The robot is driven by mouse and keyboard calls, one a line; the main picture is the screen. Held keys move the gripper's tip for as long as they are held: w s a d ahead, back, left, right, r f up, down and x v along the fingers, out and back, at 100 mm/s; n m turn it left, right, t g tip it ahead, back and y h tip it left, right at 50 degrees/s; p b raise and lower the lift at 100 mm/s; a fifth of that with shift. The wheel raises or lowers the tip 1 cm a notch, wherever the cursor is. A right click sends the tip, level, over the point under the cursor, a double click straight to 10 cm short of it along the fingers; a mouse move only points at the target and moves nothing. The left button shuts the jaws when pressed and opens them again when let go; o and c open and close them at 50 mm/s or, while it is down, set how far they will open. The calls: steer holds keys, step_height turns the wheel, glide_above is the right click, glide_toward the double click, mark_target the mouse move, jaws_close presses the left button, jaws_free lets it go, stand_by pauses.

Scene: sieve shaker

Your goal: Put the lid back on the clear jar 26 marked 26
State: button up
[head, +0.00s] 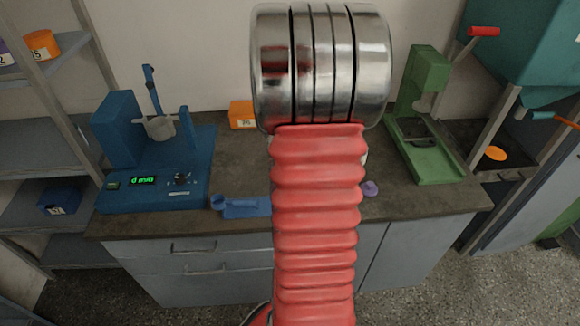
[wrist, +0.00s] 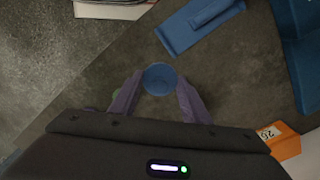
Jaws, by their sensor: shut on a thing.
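My gripper (wrist: 160,97) is in the wrist view, its two dark purple fingers on either side of a round blue piece (wrist: 159,78). It is shut on this piece, which looks like a lid or a shallow cup seen from above. The bench top shows around it. In the head view my red arm hides the gripper and the middle of the bench. I cannot make out the clear jar 26 in either view. A small purple disc (head: 370,188) lies on the bench just right of my arm.
A blue tool (wrist: 200,24) lies near the gripper; it also shows in the head view (head: 243,207). An orange box marked 26 (wrist: 279,140) stands at the back of the bench. A blue machine (head: 125,150) is left, a green press (head: 424,120) right.

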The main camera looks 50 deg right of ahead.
steer(key=w+d+r, duration=0.6)
steer(key=w+d, duration=0.3)
steer(key=d, duration=0.1)
steer(key=shift+w+d, duration=0.15)
steer(key=shift+d, duration=0.15)
steer(key=shift+f, duration=0.15)
step_height(320, 180, down, 6)
stand_by(0.8)
steer(key=shift+f, duration=0.15)
stand_by(2.2)
steer(key=o, duration=1.1)
steer(key=shift+o, duration=0.5)
